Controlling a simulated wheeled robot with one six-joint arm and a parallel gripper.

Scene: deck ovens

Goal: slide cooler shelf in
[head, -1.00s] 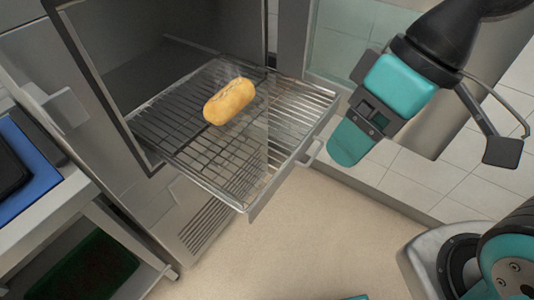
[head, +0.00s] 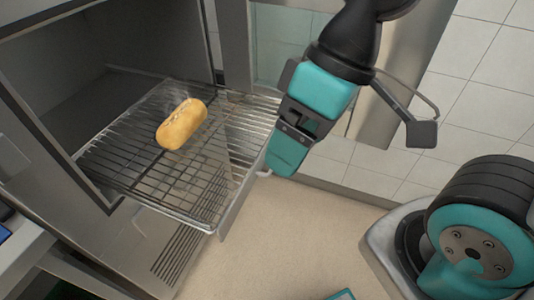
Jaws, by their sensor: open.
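The wire cooler shelf (head: 150,178) is pulled partly out of the grey cooler cabinet (head: 60,110). A small bread loaf (head: 181,124) lies on it. A pale handle (head: 262,171) sits on the shelf's front edge. My gripper (head: 284,158) is in the head view, just right of the front edge near the handle, pointing down. It is open and holds nothing. Whether it touches the handle or the shelf front cannot be told from this angle.
A glass-like door panel (head: 285,45) stands behind my gripper. The floor (head: 270,240) in front of the shelf is clear. A pale counter (head: 20,255) is at the lower left. A tiled wall (head: 480,80) is at the right.

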